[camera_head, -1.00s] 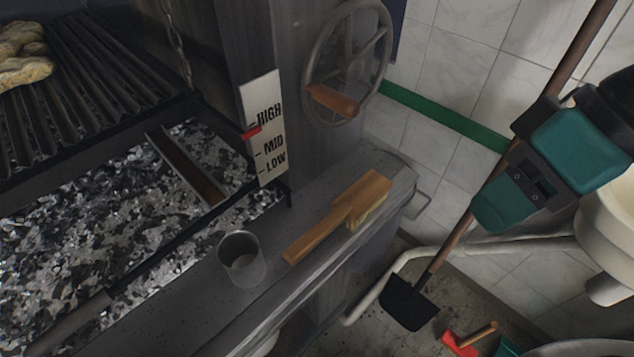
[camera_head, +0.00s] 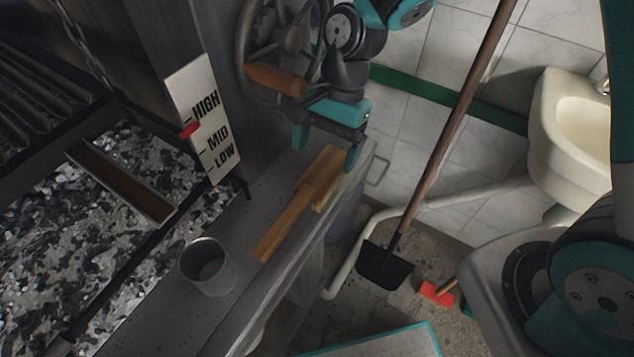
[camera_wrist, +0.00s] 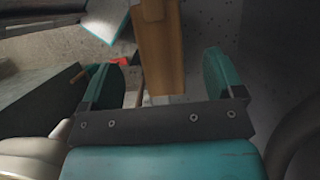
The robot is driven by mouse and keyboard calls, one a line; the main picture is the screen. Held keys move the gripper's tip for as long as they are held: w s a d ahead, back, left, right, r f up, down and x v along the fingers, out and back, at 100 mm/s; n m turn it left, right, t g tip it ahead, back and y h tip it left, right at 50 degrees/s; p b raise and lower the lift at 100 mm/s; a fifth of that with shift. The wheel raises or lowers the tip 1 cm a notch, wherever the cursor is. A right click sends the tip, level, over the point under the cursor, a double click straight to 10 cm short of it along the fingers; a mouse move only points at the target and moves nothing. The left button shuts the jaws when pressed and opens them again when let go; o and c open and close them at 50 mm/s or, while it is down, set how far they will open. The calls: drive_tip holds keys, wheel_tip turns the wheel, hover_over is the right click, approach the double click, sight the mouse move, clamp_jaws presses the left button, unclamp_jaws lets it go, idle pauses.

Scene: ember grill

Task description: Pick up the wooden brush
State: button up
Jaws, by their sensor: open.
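The wooden brush (camera_head: 304,200) lies on the grey ledge in front of the grill, its handle toward the metal cup and its wider head toward the wheel. My teal gripper (camera_head: 327,153) is above the head end of the brush, fingers pointing down. Its fingers are apart, and nothing is held. In the wrist view the brush (camera_wrist: 160,45) runs up from between the two open fingers (camera_wrist: 170,85). I cannot tell whether the fingers touch the brush.
A metal cup (camera_head: 208,268) stands on the ledge near the brush handle. The handwheel (camera_head: 272,50) with a wooden knob is close behind my gripper. A long-handled shovel (camera_head: 385,264) stands to the right. Glowing-grey coals (camera_head: 150,235) lie at left.

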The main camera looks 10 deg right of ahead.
sight(317, 178)
drive_tip(key=shift+s+a+f, duration=0.15)
drive_tip(key=shift+a+f, duration=0.15)
drive_tip(key=shift+f, duration=0.05)
drive_tip(key=x, duration=0.7)
drive_tip(key=shift+s+p, duration=0.25)
drive_tip(key=shift+p, duration=0.05)
drive_tip(key=shift+c, duration=0.4)
drive_tip(key=c, duration=1.1)
drive_tip(key=shift+r, duration=0.1)
